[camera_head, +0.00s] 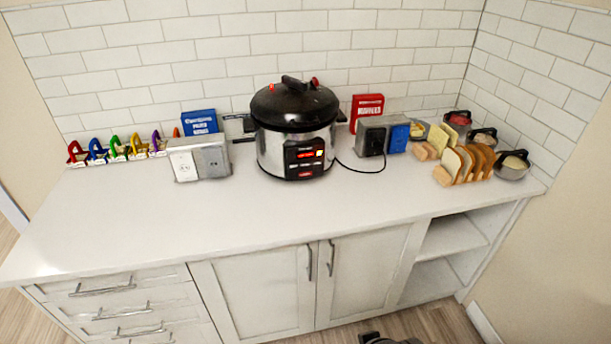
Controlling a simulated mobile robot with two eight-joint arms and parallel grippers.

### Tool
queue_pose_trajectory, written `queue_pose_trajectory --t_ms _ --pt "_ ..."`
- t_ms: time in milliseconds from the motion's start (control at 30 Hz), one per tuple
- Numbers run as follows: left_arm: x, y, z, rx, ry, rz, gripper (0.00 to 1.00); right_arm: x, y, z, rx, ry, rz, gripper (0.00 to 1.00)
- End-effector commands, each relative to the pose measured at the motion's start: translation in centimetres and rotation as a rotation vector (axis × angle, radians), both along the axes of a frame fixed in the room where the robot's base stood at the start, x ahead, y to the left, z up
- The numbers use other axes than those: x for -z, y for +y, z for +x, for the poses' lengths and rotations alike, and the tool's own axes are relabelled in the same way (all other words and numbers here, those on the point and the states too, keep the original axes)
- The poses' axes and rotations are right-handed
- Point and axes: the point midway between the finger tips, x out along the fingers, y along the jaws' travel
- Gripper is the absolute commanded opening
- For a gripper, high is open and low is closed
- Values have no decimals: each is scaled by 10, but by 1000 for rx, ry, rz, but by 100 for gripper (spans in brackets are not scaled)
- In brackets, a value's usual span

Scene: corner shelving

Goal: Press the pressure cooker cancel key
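The pressure cooker (271,145) stands upright on the counter near the back wall, with a silver body and a closed black lid (294,104). Its black control panel (305,159) faces forward. The panel has a lit red display, a lit yellow key (319,153) and a red key (305,174) at the bottom. The key labels are too small to read, so I cannot tell for certain which one is cancel.
The white counter (220,220) is clear in front of the cooker. A silver box (199,158) stands left of it, and a grey and blue one (383,136) right, by a black cord. Colored holders (117,148) line the left.

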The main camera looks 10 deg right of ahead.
Motion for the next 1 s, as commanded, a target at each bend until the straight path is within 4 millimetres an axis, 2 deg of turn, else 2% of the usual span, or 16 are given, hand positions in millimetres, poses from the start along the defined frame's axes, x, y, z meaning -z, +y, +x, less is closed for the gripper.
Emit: queue_pose_trajectory --t_ms 33,267,1000 --pt "0 0 0 0 0 0 50 0 0 0 0 0 0 41" --pt "0 0 0 0 0 0 50 0 0 0 0 0 0 0" --pt "0 0 0 0 0 0 50 0 0 0 0 0 0 0"
